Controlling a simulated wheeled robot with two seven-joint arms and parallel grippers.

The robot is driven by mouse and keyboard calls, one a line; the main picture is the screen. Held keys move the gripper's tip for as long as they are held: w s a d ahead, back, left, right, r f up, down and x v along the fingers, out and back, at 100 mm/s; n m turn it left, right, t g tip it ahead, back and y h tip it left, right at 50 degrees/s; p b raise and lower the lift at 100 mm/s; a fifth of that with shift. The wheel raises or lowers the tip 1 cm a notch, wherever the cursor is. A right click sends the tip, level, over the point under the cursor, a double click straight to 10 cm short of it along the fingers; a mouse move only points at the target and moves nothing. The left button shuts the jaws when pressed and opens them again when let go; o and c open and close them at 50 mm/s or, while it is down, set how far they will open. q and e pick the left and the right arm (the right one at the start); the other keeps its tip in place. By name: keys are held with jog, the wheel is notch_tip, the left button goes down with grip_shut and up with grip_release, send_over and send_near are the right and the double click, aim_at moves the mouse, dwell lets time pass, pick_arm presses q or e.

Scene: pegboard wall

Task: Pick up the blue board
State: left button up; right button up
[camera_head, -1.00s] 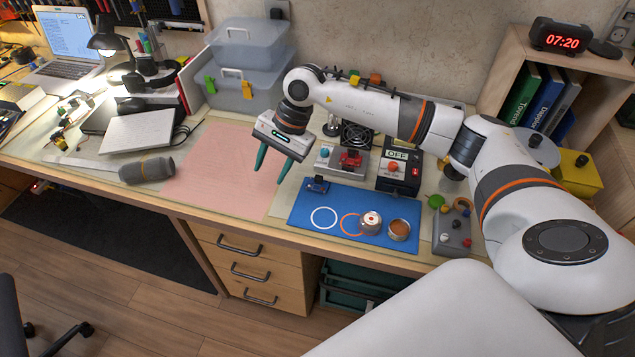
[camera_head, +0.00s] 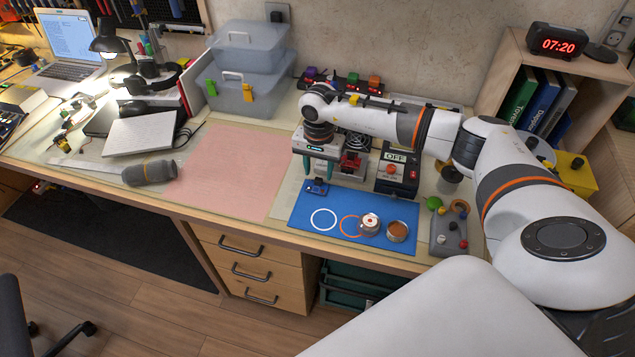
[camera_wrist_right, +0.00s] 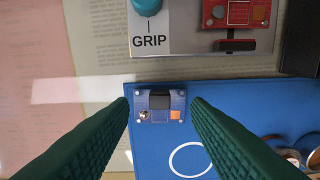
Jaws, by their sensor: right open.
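The blue board (camera_head: 316,187) is a small circuit board at the upper left corner of the larger blue mat (camera_head: 290,222). In the right wrist view the blue board (camera_wrist_right: 160,118) lies between the two green fingertips, with a dark block and an orange square on it. My right gripper (camera_head: 319,172) is open and empty, pointing down over the board, with a finger to each side. I cannot tell how far above it the tips are. My left gripper is not in view.
Just behind the board stands a grey panel marked GRIP (camera_wrist_right: 225,65) with a red module (camera_head: 352,163). Round tins (camera_head: 398,231) stand on the mat's right part. A box marked OFF (camera_head: 397,178) is to the right. The pink mat (camera_head: 232,165) to the left is clear.

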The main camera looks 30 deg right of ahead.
aim_at(317, 186)
jog(key=shift+f, duration=1.4)
grip_shut()
jog(key=shift+r, duration=0.1)
